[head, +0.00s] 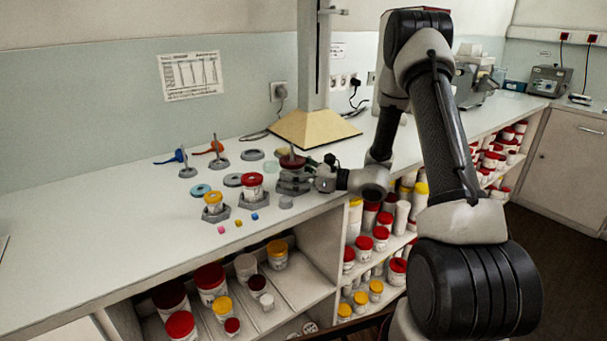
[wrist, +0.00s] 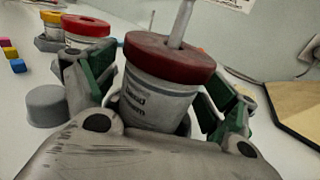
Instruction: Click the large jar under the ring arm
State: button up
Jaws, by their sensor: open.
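The large jar, with a white label and dark red lid (wrist: 168,58), stands upright between the fingers of my gripper (wrist: 155,105) in the wrist view. A metal stirrer shaft rises from its lid. The green-padded fingers are open, one on each side of the jar; I cannot tell whether they touch it. In the head view the jar's dark red lid (head: 292,161) shows above a grey stepped stand, with my gripper (head: 312,172) at its right. A thin pale curved bar (wrist: 213,106) shows beside the jar; I cannot tell whether it belongs to the ring arm.
A smaller red-lidded jar (head: 252,188) and a yellow-lidded jar (head: 213,205) sit in grey holders to the left. Several small cubes (head: 238,223) lie before them. The mill's tan base and column (head: 313,125) stand behind. Shelves below hold many jars. The left bench is clear.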

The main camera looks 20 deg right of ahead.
aim_at(291, 161)
jog(key=shift+w+a, duration=0.1)
jog(key=shift+a, duration=0.05)
jog(key=c, duration=1.2)
jog(key=shift+r, duration=0.15)
jog(key=shift+r, duration=1.6)
